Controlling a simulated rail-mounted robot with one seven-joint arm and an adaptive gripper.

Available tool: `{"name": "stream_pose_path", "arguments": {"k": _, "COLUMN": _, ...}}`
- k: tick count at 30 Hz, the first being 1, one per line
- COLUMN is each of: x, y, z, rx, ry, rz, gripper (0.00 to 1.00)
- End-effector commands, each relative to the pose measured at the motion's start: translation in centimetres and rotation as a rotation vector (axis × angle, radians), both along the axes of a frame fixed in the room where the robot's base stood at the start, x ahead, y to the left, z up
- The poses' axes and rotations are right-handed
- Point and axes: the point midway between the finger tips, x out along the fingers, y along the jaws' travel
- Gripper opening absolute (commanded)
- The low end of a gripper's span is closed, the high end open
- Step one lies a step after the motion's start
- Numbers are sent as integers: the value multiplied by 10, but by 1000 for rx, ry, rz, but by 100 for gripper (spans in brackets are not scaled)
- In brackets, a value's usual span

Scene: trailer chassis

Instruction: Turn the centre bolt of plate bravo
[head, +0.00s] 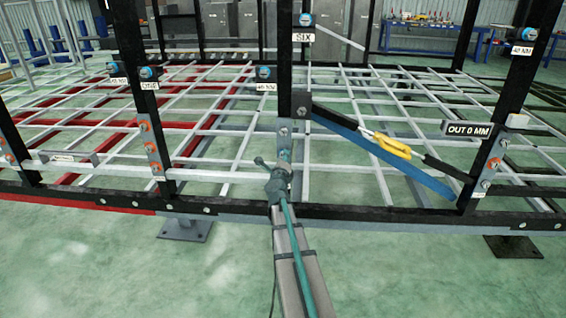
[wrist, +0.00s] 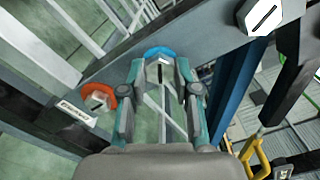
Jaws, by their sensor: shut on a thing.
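Plate bravo (wrist: 200,58) is a grey plate on a dark upright, with a white BRAVO label (wrist: 75,108) at its lower end in the wrist view. Its centre bolt (wrist: 161,70) has a blue ring and sits between the fingertips of my gripper (wrist: 160,72), which is shut on it. Below it, near the label, is a bolt with an orange ring (wrist: 98,97). In the head view, my gripper (head: 279,168) is at the middle post and hides most of the plate.
A blue diagonal bar (head: 385,155) runs right from the middle post. An OUT 0 MM sign (head: 468,129) stands right. Similar bolted plates are on the left post (head: 153,150) and right post (head: 492,160).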

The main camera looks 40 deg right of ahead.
Motion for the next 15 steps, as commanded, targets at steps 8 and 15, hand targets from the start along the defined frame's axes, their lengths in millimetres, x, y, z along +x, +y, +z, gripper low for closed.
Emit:
{"name": "stream_pose_path", "arguments": {"k": 8, "x": -3, "y": 1, "z": -4, "rx": 179, "ry": -168, "rz": -2, "gripper": 0}}
{"name": "stream_pose_path", "arguments": {"k": 15, "x": -2, "y": 1, "z": -3, "rx": 293, "ry": -275, "rz": -1, "gripper": 0}}
